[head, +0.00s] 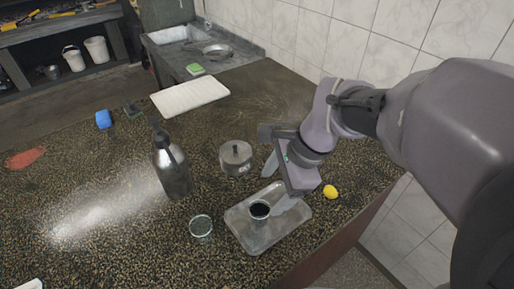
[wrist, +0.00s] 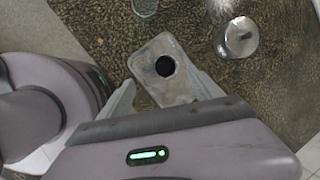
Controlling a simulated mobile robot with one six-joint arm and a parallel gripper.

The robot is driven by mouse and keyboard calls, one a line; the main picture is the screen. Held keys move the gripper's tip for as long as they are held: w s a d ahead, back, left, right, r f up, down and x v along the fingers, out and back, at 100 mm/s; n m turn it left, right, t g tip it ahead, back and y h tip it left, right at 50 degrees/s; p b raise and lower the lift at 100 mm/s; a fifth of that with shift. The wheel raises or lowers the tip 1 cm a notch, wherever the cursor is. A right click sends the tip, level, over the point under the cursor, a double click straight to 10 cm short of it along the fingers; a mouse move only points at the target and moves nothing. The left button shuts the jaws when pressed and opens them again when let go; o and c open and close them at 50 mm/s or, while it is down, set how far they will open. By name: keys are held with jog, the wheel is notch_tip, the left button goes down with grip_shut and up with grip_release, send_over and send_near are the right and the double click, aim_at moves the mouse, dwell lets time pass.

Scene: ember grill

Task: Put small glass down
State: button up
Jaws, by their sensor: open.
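A small glass (head: 260,211) with a dark inside stands upright on a grey metal tray (head: 247,236). In the wrist view the small glass (wrist: 165,66) shows from above as a dark round mouth on the tray (wrist: 150,88). My gripper (head: 274,187) is open, its pale fingers spread just to the upper right of the glass. In the wrist view my gripper (wrist: 165,96) has one finger on each side, with the glass ahead of the gap and nothing seen held. A second, clear glass (head: 201,228) stands on the counter left of the tray; I cannot tell which glass is meant.
A lidded metal pot (head: 236,158) stands behind the tray. A dark metal bottle (head: 171,168) stands to the left. A yellow lemon (head: 330,192) lies right of the tray near the counter edge. A white board (head: 190,96) lies farther back. The left counter is largely clear.

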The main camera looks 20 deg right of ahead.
jog(key=s+a+r+n+t+b, duration=0.1)
jog(key=s+a+n, duration=0.2)
jog(key=n, duration=0.4)
jog(key=s+a+n+t+h+b, duration=0.1)
jog(key=s+a+n+t+b, duration=0.1)
jog(key=s+n, duration=0.4)
jog(key=shift+a+r+n, duration=0.35)
jog(key=shift+a+n, duration=0.05)
jog(key=shift+n, duration=0.4)
